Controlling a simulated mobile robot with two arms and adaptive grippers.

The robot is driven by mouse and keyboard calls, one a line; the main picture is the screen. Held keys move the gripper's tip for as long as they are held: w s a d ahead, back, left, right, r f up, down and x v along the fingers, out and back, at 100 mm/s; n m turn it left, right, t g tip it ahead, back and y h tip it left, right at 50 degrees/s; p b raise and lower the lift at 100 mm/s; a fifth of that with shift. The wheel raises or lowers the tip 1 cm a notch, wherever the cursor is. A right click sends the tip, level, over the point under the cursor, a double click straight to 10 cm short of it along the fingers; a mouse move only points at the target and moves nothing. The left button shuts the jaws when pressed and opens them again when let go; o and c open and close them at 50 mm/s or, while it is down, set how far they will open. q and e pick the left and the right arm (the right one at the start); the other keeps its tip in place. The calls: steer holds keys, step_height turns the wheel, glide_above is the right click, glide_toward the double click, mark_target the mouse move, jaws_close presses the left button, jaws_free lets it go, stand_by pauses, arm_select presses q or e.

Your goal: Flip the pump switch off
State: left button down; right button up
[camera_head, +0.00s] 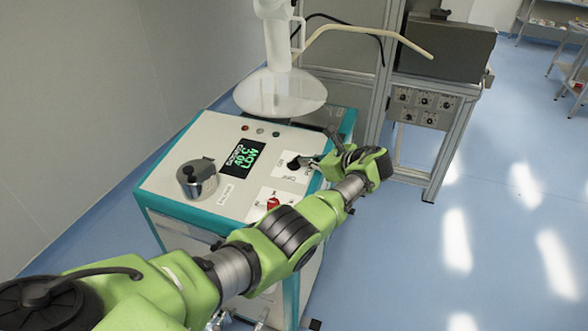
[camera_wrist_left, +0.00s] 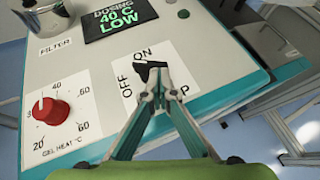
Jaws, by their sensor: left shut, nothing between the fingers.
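The pump switch (camera_head: 293,163) is a small black lever on a white label on top of the white and teal machine (camera_head: 165,180). In the left wrist view the dark switch (camera_wrist_left: 142,72) sits beside the words OFF and ON; a "P" shows past the fingers. My left gripper (camera_head: 311,161) reaches over the machine's right edge. Its fingertips (camera_wrist_left: 160,76) are together, hold nothing, and are right at the switch. I cannot tell whether they touch it. The fingers partly hide the label, and the lever's exact position is unclear. My right gripper is not in view.
A red gel heat knob (camera_wrist_left: 46,111) lies left of the switch, near a metal filter cap (camera_head: 197,180). The display (camera_head: 242,157) reads "DOSING 40 C LOW". A metal frame (camera_head: 432,145) stands right; open blue floor lies beyond.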

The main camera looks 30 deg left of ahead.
arm_select(q)
steer(key=shift+w+a, duration=0.1)
steer(key=shift+w, duration=0.1)
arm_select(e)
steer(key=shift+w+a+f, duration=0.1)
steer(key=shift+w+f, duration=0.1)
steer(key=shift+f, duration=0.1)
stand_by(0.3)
arm_select(q)
steer(key=shift+w+a+b, duration=0.1)
steer(key=shift+w+b, duration=0.2)
steer(key=shift+b, duration=0.05)
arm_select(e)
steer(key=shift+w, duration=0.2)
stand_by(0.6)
arm_select(q)
steer(key=shift+r, duration=0.1)
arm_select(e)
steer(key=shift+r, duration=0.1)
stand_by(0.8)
